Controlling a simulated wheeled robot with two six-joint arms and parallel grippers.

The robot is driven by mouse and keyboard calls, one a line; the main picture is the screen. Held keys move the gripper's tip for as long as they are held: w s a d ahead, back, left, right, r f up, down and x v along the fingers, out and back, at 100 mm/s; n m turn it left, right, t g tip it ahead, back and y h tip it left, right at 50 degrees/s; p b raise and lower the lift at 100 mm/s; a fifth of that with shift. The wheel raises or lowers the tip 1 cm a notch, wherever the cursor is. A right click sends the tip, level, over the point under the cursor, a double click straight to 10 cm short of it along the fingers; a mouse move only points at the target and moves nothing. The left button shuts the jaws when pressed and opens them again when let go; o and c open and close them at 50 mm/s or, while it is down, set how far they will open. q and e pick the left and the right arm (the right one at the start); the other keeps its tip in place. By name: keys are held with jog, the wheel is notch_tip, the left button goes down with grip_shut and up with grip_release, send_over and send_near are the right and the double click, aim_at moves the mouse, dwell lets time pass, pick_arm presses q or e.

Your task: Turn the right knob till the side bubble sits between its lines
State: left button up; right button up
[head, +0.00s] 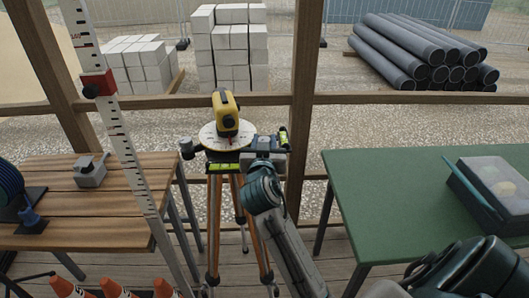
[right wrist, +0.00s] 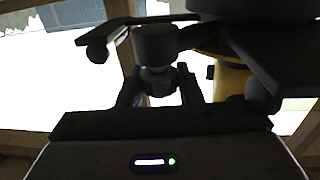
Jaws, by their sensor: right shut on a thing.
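The yellow level (head: 226,113) stands on a white round plate (head: 210,139) on top of an orange-legged tripod (head: 213,225). The side vial (head: 283,137) is a small yellow-green tube at the head's right; its bubble and lines are too small to read. A front vial (head: 222,168) lies below the plate. The right knob (head: 264,142) shows just above my right gripper (head: 264,160). In the right wrist view the gripper's fingers (right wrist: 160,88) are shut on the lower part of the knob (right wrist: 155,42). My left gripper is out of view.
The left knob (head: 187,148) stands out from the head's left side. A wooden bench (head: 90,225) and a leaning striped staff (head: 125,150) are at the left. A green table (head: 400,205) with a case (head: 495,190) is at the right. Orange cones (head: 118,290) stand at the front.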

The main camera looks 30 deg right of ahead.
jog(key=m+g+h+b, duration=0.1)
jog(key=b, duration=0.1)
jog(key=f+m+g+h+b, duration=0.1)
jog(key=g+h+b, duration=0.1)
jog(key=shift+w+a+m+b, duration=0.1)
jog(key=shift+m+b, duration=0.2)
jog(key=shift+m, duration=0.1)
jog(key=m+g+h+b, duration=0.2)
jog(key=shift+r+g+b, duration=0.2)
jog(key=shift+g+b, duration=0.2)
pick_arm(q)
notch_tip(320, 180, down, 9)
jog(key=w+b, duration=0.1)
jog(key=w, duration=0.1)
pick_arm(e)
jog(key=shift+m+g+h, duration=0.3)
jog(key=shift+g, duration=0.2)
jog(key=shift+r+b, duration=0.1)
jog(key=shift+b, duration=0.25)
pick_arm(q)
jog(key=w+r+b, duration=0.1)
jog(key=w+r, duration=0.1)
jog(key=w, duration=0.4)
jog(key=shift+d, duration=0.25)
pick_arm(e)
jog(key=shift+r+m+g+h, duration=0.15)
jog(key=shift+m+g+h, duration=0.25)
jog(key=shift+m+g, duration=0.45)
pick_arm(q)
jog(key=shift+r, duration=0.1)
